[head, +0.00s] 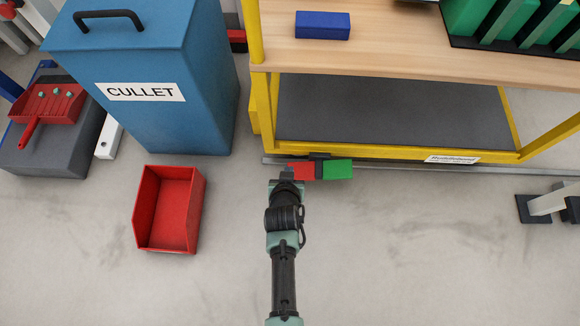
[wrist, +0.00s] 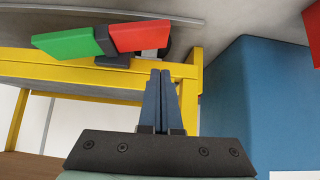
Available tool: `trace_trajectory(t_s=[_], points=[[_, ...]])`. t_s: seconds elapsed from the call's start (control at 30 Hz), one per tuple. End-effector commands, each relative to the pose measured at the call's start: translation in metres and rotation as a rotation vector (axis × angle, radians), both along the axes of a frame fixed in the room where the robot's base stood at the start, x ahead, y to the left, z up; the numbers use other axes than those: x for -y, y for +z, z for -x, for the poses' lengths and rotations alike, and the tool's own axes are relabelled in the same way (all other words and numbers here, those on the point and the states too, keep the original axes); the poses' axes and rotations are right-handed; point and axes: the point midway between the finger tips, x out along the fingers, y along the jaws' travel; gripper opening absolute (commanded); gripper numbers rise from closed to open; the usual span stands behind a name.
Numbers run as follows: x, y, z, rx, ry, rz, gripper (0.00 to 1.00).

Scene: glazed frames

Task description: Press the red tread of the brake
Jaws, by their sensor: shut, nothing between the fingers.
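The brake is a rocker pedal with a red tread (head: 302,171) on the left and a green tread (head: 338,169) on the right, low at the front of the yellow cart. In the wrist view, the red tread (wrist: 140,36) and the green tread (wrist: 68,43) meet at a dark block. My gripper (head: 287,172) is shut and empty, at the left end of the red tread. In the wrist view, its fingertips (wrist: 160,73) point toward the red tread. I cannot tell whether they touch it.
The yellow cart (head: 400,148) has a wooden top with a blue block (head: 322,25). A blue CULLET bin (head: 150,120) and an open red bin (head: 170,242) stand to the left. A metal rail (head: 420,168) runs along the cart's front. The floor at front right is mostly clear.

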Motion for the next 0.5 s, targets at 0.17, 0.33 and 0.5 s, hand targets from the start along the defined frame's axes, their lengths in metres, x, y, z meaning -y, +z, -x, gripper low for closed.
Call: trace_trajectory(t_s=[0.17,0.33,0.5], points=[[-0.006,0.031,0.026,-0.001,0.001,0.001,0.00],[-0.011,0.047,0.045,-0.001,0.000,0.000,0.00],[-0.014,0.055,0.055,0.001,0.001,0.001,0.00]])
